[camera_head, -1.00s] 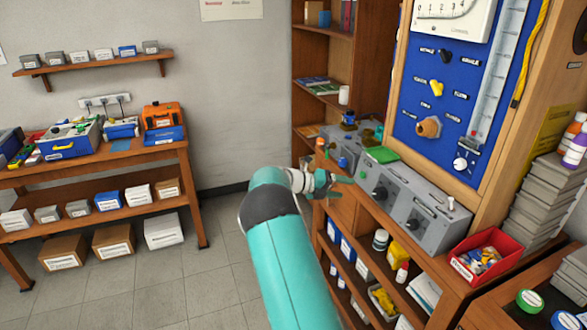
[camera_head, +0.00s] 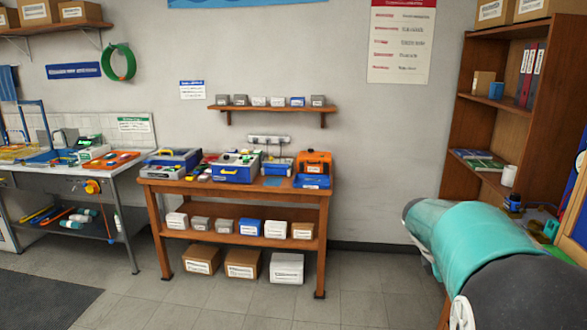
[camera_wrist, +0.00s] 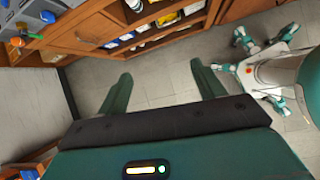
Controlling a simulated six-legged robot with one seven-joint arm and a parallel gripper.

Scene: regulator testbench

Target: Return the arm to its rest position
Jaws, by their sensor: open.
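My gripper (camera_wrist: 160,68) shows in the wrist view with its two teal fingers wide apart. Only bare tiled floor shows between them, and nothing is held. My teal and black arm (camera_head: 470,235) fills the lower right of the head view, in front of the tall bookshelf. The gripper itself cannot be made out in the head view. My own white and teal body and legs (camera_wrist: 285,75) are at the right of the wrist view.
A wooden cabinet (camera_wrist: 92,35) with shelved items runs along the top of the wrist view. In the head view, a wooden workbench (camera_head: 240,190) with boxes stands at the middle, a white bench (camera_head: 130,165) at left, and a bookshelf (camera_head: 462,115) at right.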

